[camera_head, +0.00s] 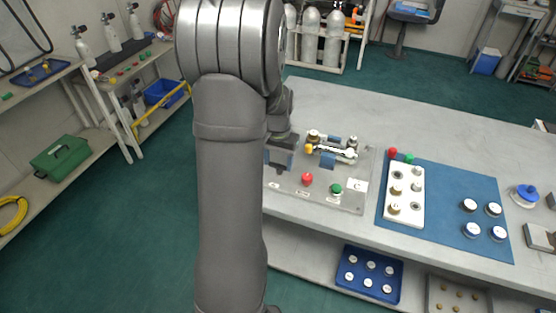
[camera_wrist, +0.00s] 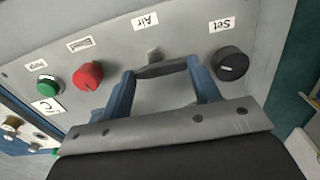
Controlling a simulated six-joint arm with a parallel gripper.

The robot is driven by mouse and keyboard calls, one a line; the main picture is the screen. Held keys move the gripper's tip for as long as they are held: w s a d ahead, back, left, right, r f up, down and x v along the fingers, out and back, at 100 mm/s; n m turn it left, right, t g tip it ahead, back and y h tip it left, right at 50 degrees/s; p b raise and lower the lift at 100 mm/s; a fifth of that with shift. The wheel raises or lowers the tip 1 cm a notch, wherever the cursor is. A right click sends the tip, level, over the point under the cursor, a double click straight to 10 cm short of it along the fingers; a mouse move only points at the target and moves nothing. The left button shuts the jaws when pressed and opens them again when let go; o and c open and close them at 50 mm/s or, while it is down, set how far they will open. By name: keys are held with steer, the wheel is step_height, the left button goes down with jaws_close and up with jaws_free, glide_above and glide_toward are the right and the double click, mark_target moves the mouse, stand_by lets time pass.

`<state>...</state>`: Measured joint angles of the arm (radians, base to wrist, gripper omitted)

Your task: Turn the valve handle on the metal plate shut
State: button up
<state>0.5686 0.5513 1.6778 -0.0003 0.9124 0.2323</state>
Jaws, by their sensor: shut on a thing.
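The metal plate (camera_head: 345,204) lies on the near left part of the grey bench. It also fills the upper part of the wrist view (camera_wrist: 115,57). My gripper (camera_wrist: 162,71) has two blue fingers at the two ends of the short dark valve handle (camera_wrist: 160,70), below the Air label. The fingers are shut on it. The handle runs crosswise from finger to finger, with a small metal stub just behind it. In the head view my arm hides the plate's left side, and the handle is hard to make out.
A red knob (camera_head: 307,179) and a green knob (camera_head: 337,188) stand beside the grip. A black knob (camera_wrist: 230,64) sits close to the other finger. Hose fittings (camera_head: 338,152) lie along the plate's back. A blue mat (camera_head: 450,185) with a white fitting block (camera_head: 405,173) is to the right.

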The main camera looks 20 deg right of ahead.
mark_target(278, 165)
steer(key=o, duration=1)
step_height(278, 165, up, 17)
steer(key=shift+r, duration=0.2)
step_height(278, 165, down, 17)
steer(key=shift+f, duration=0.2)
stand_by(0.6)
